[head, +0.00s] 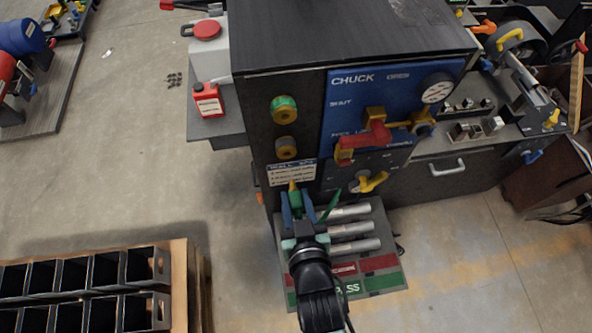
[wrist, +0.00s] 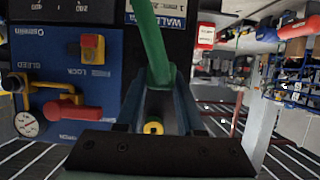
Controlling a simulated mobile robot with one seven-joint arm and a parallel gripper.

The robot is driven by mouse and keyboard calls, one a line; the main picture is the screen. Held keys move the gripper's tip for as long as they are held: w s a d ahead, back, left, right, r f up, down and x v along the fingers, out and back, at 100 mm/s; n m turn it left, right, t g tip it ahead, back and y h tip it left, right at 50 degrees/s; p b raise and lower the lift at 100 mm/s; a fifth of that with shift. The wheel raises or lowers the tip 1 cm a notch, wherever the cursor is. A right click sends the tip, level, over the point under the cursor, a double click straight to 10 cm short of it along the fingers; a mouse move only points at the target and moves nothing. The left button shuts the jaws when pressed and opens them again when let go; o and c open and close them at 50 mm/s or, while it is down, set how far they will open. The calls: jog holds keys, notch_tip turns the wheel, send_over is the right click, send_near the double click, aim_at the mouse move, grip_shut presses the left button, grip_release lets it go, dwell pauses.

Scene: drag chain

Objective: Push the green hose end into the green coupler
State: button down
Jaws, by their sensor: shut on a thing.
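The green coupler (head: 284,108) is a green-ringed brass fitting on the cabinet's dark front, left of the blue panel. My gripper (head: 297,208) is below it and in front of the cabinet, shut on the green hose end (head: 294,197). The hose end's yellow tip points up the picture, apart from the coupler. In the wrist view, the green hose (wrist: 152,42) runs up from between my gripper's fingers (wrist: 158,105), and a round yellow part (wrist: 153,127) shows between them. The coupler does not show clearly in the wrist view.
A second, brass-coloured coupler (head: 286,148) sits just below the green one. Grey cylinders (head: 352,229) lie on a low tray beside my gripper.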

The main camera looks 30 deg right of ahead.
aim_at(295, 199)
jog(key=shift+r, duration=0.15)
notch_tip(295, 199, up, 13)
jog(key=p, duration=1)
jog(key=shift+w, duration=0.15)
jog(key=shift+w, duration=0.15)
jog(key=shift+w+d, duration=0.25)
jog(key=shift+w, duration=0.45)
jog(key=shift+w+d, duration=0.2)
jog(key=shift+w, duration=0.55)
jog(key=shift+w+d, duration=0.25)
jog(key=shift+w, duration=0.45)
jog(key=shift+w+d+b, duration=0.15)
jog(key=shift+w+d, duration=0.1)
jog(key=shift+w, duration=0.6)
jog(key=shift+w+d+b, duration=0.15)
jog(key=shift+w+d, duration=0.05)
jog(key=shift+w, duration=0.6)
jog(key=shift+c, duration=2.2)
grip_release()
jog(key=shift+w, duration=0.1)
